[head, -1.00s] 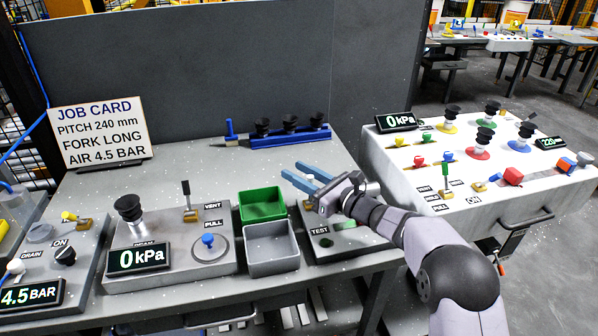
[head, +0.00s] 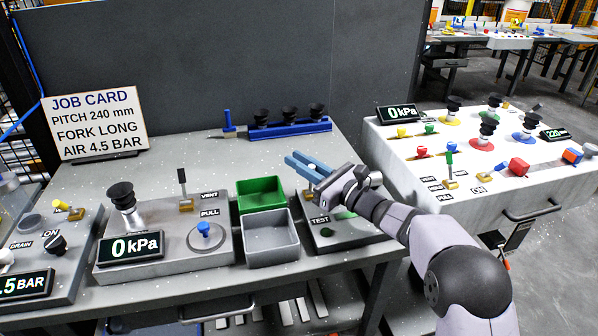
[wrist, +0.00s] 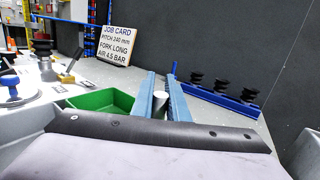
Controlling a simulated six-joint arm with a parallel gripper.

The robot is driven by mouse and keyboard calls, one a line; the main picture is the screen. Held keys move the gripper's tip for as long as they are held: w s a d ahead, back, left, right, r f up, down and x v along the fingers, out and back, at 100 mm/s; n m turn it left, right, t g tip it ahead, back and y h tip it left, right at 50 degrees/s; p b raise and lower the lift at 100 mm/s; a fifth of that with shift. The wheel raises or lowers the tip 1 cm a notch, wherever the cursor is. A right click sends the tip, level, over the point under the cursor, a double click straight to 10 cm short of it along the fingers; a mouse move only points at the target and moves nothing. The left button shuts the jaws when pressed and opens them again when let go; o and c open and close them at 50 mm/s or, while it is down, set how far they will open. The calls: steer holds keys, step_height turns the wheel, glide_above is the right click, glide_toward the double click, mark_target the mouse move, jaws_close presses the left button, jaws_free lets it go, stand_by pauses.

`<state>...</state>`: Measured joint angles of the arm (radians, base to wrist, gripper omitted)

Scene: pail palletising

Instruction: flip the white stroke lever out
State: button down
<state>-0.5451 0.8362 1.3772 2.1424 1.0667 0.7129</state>
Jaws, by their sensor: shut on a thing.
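My gripper (head: 303,164) reaches over the small grey TEST panel to the right of the bins, with its blue fingers pointing left and away. In the wrist view the fingers (wrist: 163,92) are shut on a pale, upright round piece, which appears to be the white stroke lever (wrist: 160,103). Only its upper end shows between them. In the head view a brass-coloured base (head: 309,196) sits under the gripper on that panel. The lever itself is hidden there by the gripper, and I cannot read a stroke label.
A green bin (head: 261,187) and a grey bin (head: 271,262) stand just left of my gripper. A blue rack (head: 290,130) with black suction cups lies behind it. A control panel with a VENT lever (head: 183,189) is further left. The job card (head: 97,127) stands at the back.

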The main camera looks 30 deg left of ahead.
steer(key=b, duration=0.1)
steer(key=y+b, duration=0.1)
steer(key=b, duration=0.1)
steer(key=shift+s+d+f+n, duration=0.15)
steer(key=shift+s+d+n, duration=0.1)
steer(key=shift+n, duration=0.05)
steer(key=shift+s+d+r+b, duration=0.15)
steer(key=shift+r+b, duration=0.2)
steer(key=shift+b, duration=0.55)
steer(key=c, duration=1.7)
jaws_free()
steer(key=shift+c, duration=0.2)
steer(key=shift+r, duration=0.1)
step_height(320, 180, up, 10)
